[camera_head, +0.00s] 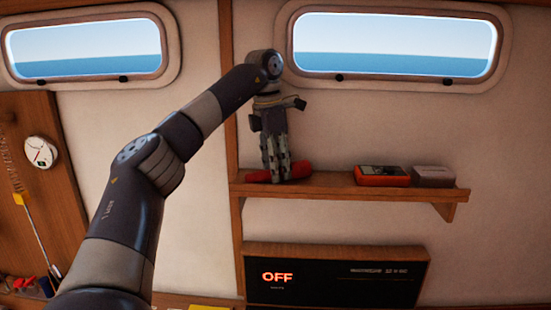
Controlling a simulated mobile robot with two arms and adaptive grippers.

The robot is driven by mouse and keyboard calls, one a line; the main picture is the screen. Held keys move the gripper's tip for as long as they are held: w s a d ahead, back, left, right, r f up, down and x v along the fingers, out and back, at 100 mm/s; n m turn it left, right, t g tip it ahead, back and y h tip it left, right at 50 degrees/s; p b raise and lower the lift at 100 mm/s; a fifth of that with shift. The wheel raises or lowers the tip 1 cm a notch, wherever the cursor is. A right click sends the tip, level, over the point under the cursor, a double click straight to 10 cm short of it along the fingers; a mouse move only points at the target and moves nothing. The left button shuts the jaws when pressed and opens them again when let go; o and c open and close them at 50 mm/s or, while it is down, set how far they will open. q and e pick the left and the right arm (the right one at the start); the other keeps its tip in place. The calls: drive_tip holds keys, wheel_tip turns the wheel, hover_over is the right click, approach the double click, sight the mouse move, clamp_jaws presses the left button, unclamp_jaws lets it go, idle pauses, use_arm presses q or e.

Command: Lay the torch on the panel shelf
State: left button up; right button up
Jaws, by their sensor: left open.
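The red torch (302,169) lies at the left end of the wooden panel shelf (335,185). My left gripper (278,172) points down over the torch, and its fingers hide the torch's middle. A red end shows on each side of the fingers. The left gripper is open, with its fingertips close to the shelf top. Whether the fingers touch the torch cannot be told. My right gripper is not in view.
An orange device with a dark face (382,175) and a grey-brown box (433,176) sit on the shelf's right part. Bare shelf lies between them and the torch. A black panel reading OFF (335,275) is below. A round gauge (40,152) hangs at left.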

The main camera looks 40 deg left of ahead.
use_arm(q)
wheel_tip(320, 180, up, 12)
drive_tip(key=s, duration=0.1)
drive_tip(key=shift+s+a, duration=0.15)
drive_tip(key=shift+a, duration=0.15)
idle(0.5)
idle(0.4)
